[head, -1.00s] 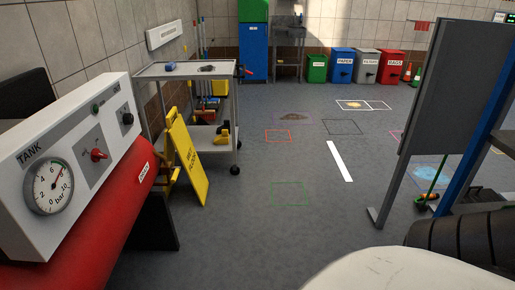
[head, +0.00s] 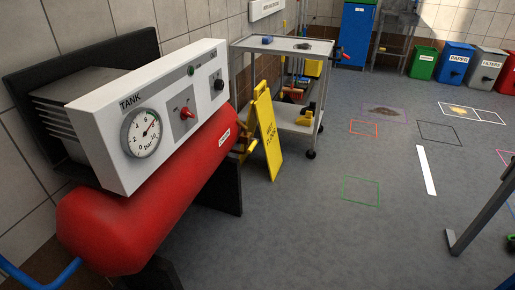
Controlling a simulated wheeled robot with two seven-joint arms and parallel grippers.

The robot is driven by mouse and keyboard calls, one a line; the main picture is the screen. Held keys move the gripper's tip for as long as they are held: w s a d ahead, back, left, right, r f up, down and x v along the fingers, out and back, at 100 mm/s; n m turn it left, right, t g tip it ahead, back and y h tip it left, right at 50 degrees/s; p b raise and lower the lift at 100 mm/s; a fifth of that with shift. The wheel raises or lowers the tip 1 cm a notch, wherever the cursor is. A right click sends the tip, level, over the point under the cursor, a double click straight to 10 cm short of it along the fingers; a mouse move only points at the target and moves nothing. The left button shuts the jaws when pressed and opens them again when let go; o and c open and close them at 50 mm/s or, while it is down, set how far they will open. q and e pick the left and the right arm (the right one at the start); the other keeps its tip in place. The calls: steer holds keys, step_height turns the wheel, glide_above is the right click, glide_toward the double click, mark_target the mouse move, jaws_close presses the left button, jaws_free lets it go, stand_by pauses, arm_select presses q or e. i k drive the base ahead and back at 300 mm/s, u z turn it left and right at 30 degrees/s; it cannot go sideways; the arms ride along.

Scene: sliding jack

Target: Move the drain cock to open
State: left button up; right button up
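The compressor's red tank (head: 150,215) stands at the left in the head view. A white control panel (head: 165,110) labelled TANK sits on top of it. The panel carries a round pressure gauge (head: 141,133), a red-handled knob (head: 186,113), a small green button (head: 191,71) and a black knob (head: 218,84). I cannot tell for sure which part is the drain cock; the tank's underside is hidden. Neither of my grippers is in view.
A yellow wet-floor sign (head: 265,135) and a grey trolley (head: 275,47) stand beyond the tank. A blue hose (head: 45,274) shows at the lower left. Coloured bins (head: 455,58) line the back. The floor (head: 310,235) right of the tank is clear.

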mark_target(255, 141)
steer(key=z, duration=0.5)
steer(key=i, duration=2.2)
steer(key=u, duration=0.45)
